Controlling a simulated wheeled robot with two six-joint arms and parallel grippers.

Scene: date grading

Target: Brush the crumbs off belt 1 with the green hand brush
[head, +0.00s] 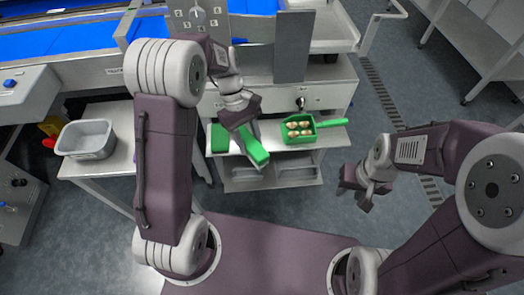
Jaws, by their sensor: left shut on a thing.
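My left gripper (246,133) is shut on the green hand brush (256,155), above the low shelf in front of the machine. The brush hangs tilted below the fingers. Blue belt surfaces show at the top left (65,40), at the top middle (150,25) and behind my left arm (255,6). I cannot tell which of them is belt 1, and no crumbs can be made out at this size. My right gripper (364,202) hangs over the floor at the right, apart from everything; its finger gap is too small to judge.
A green scoop (318,133) holding several pale brown dates (300,128) sits on the shelf (335,139), beside a green block (219,139). A grey tub (86,139) stands on a side table at left. A grey upright panel (293,45) rises at the machine.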

